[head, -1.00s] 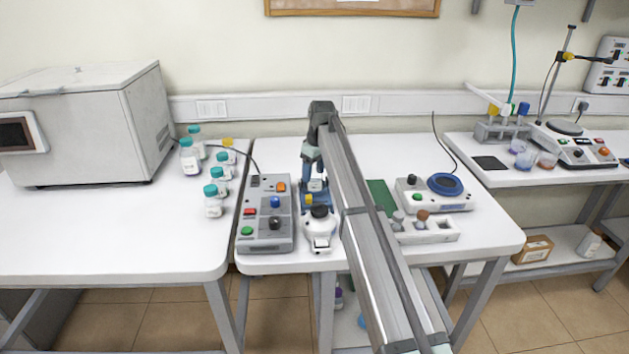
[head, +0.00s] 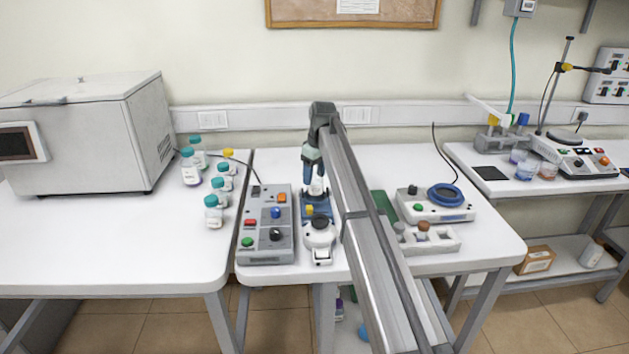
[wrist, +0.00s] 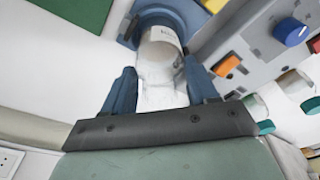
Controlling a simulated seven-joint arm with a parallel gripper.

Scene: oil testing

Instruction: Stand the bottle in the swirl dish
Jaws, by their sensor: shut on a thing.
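My gripper (head: 313,176) is shut on a small clear-white bottle (head: 317,186), upright above the blue-collared white device (head: 318,250) at the middle table's front. In the wrist view, the bottle (wrist: 158,60) stands between the two blue fingers (wrist: 162,92). A blue ring (wrist: 150,14) shows around or just below its far end; I cannot tell whether they touch. The swirl dish looks to be the round blue-rimmed dish (head: 447,195) on a white unit at the right of the same table, well to the right of my gripper. It looks empty.
A grey control box (head: 266,225) with coloured knobs stands close left of the bottle. A green mat (head: 381,203) lies partly behind my arm, right of the bottle. A white rack (head: 440,240) stands before the dish unit. Several capped bottles (head: 213,212) stand on the left table.

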